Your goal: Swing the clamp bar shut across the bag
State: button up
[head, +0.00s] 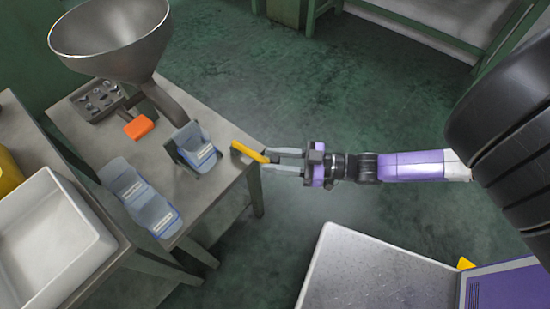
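A blue and clear bag (192,138) with a white label stands in a dark holder (172,151) near the right edge of the table, under the funnel's spout. A yellow bar (244,150), seemingly the clamp bar, sticks out to the right of the bag, past the table's edge. It points away from the bag rather than lying across it. My gripper (268,160) reaches in from the right, its two fingers apart at the bar's outer end. The bar's end lies at the fingertips; I cannot tell whether they grip it. Any hinge is not clear.
A large metal funnel (112,45) rises at the back left of the table (221,150). An orange block (139,127) and a dark tray of small parts (99,104) lie behind. Two more blue bags (140,195) lie in front. A white bin (50,240) stands left.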

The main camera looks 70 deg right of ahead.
grip_shut()
dwell(1.2)
